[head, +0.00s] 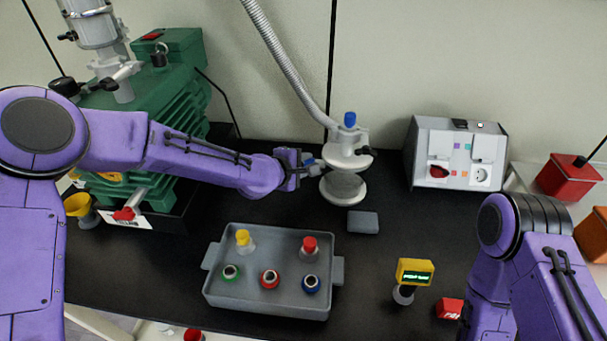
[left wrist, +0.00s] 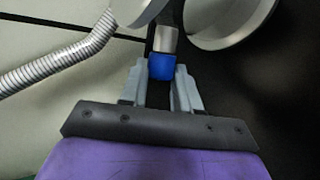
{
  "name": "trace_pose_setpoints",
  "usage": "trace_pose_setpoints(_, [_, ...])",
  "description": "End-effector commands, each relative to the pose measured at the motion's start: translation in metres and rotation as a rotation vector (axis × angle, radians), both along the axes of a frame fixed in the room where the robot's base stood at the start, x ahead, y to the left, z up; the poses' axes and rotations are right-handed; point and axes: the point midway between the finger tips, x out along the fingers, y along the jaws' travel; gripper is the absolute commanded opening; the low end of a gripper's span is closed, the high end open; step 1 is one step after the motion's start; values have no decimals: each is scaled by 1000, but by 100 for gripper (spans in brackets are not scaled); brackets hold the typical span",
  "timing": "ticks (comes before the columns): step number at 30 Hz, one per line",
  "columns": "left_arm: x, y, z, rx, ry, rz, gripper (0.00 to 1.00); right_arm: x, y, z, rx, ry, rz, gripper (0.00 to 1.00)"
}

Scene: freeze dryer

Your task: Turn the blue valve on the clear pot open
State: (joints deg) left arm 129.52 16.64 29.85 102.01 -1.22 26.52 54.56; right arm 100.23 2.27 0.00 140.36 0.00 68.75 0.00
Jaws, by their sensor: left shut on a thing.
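The clear pot (head: 343,187) stands at the back middle of the black bench, with a white lid and a blue cap (head: 349,119) on top. My left gripper (head: 310,163) reaches it from the left, at lid height. In the left wrist view, the two grey fingers (left wrist: 161,82) are shut on the blue valve (left wrist: 161,67), which sits on a short pale stem from the pot. In the head view the valve is mostly hidden by the fingers, and its turn angle cannot be told. My right arm is at the lower right; its gripper is out of view.
A ribbed hose (head: 285,55) runs down to the pot. A grey tray (head: 270,304) with colour-capped vessels stands in front. A small grey block (head: 363,222) lies near the pot. A green pump (head: 165,95) is left, a socket box (head: 455,155) right, a yellow gauge (head: 414,270) front right.

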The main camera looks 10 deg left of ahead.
Motion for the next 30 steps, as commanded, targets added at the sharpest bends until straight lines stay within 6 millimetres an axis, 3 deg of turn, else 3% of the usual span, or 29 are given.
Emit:
trace_pose_setpoints(2, [-1, 0, -5, 0, -25, 1, 1, 0, 0, -11, 0, 0, 0, 0])
trace_pose_setpoints(11, [-1, 1, 0, 1, -35, 2, 1, 0, 0, -9, 0, 0, 0, 0])
trace_pose_setpoints(12, [-1, 1, 0, 1, -35, 2, 34, 0, 0, -9, 0, 0, 0, 0])
trace_pose_setpoints(14, [-1, 1, 0, 1, -34, 2, 54, 0, 0, -9, 0, 0, 0, 0])
trace_pose_setpoints(15, [-1, 1, 0, 1, -34, 2, 57, 0, 0, -9, 0, 0, 0, 0])
trace_pose_setpoints(24, [-4, 1, 1, 1, -34, 1, 57, 0, 0, -9, 0, 0, -1, 0])
trace_pose_setpoints(30, [-35, 17, 19, -2, -36, 2, 57, 0, 0, -13, 0, 0, -1, 0])
